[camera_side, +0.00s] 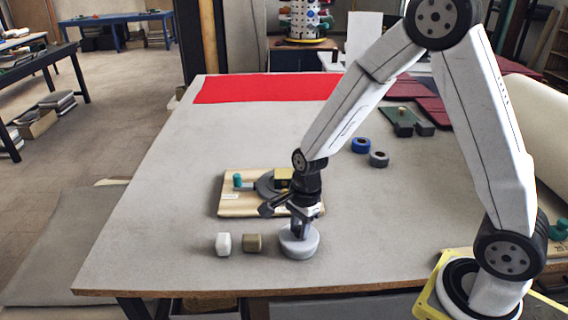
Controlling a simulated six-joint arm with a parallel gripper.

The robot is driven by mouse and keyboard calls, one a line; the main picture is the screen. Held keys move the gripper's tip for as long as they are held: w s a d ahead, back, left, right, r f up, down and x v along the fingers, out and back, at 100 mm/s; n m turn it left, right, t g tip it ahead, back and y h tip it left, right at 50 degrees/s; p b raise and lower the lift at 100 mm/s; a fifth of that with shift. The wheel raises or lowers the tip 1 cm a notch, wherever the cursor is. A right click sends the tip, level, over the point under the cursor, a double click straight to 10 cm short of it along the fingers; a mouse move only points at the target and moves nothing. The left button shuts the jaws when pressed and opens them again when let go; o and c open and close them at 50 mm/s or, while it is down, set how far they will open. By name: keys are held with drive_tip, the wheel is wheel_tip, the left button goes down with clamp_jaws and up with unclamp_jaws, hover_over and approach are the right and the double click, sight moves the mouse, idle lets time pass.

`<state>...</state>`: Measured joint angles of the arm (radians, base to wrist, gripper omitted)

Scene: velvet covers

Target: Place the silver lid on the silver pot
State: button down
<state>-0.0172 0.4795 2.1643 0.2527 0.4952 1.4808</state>
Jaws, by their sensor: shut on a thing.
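My gripper (300,231) points down and is shut on the top of a round, silver-grey piece, which I take to be the silver lid (288,236). The lid sits low over the near part of the table. Below its top a pale round side (299,252) shows, which looks like the silver pot. I cannot tell a seam between lid and pot, or whether they touch. The fingers hide the middle of the lid's top.
A white block (223,244) and a brown block (252,243) stand left of the lid. A wooden board (232,208) with fittings lies behind. A blue ring (361,145) and a grey ring (379,159) lie farther back. Red cloth (265,89) covers the far edge. The table's left is clear.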

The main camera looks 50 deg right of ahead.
drive_tip(key=shift+f, duration=0.2)
drive_tip(key=shift+c, duration=2.3)
unclamp_jaws()
wheel_tip(320, 180, up, 13)
drive_tip(key=d, duration=0.1)
drive_tip(key=shift+d, duration=0.2)
drive_tip(key=shift+s+f, duration=0.15)
drive_tip(key=n+t+h, duration=0.1)
drive_tip(key=n+t, duration=0.1)
drive_tip(key=n, duration=1.2)
approach(310, 234)
drive_tip(key=s+r, duration=0.1)
drive_tip(key=s, duration=0.1)
drive_tip(key=s+n, duration=0.1)
drive_tip(key=f+n, duration=0.1)
drive_tip(key=n, duration=0.1)
drive_tip(key=s+n, duration=0.1)
drive_tip(key=n, duration=0.1)
drive_tip(key=shift+s+d+f, duration=0.15)
drive_tip(key=shift+s+d, duration=0.1)
drive_tip(key=shift+s, duration=0.05)
